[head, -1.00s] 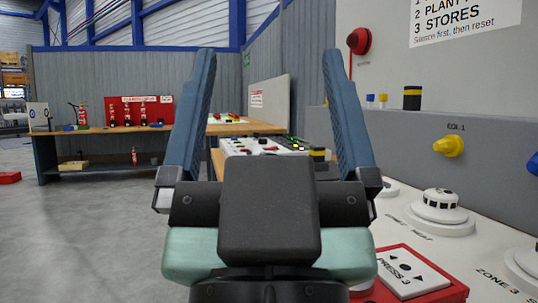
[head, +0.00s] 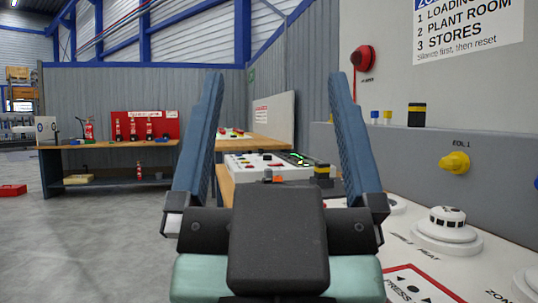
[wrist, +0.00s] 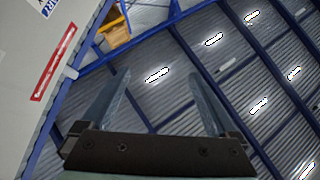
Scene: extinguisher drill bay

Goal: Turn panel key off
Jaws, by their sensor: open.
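My gripper (head: 275,75) is open and empty, its two blue fingers pointing up and wide apart. It also shows open in the wrist view (wrist: 159,72), with only wall and roof beyond. A white control panel (head: 240,163) with red and green buttons and small green lights sits beyond the gripper, seen between the fingers. A small grey piece and an orange piece show near its front edge, just above my gripper's body. I cannot tell whether either is the key. The panel's lower front is hidden by my gripper.
A white counter at right holds a smoke detector (head: 447,229) and a red-edged press box (head: 415,285). A yellow knob (head: 455,162) and a red bell (head: 362,59) are on the wall. A blue bench (head: 110,180) with extinguishers stands far left. Grey floor at left is open.

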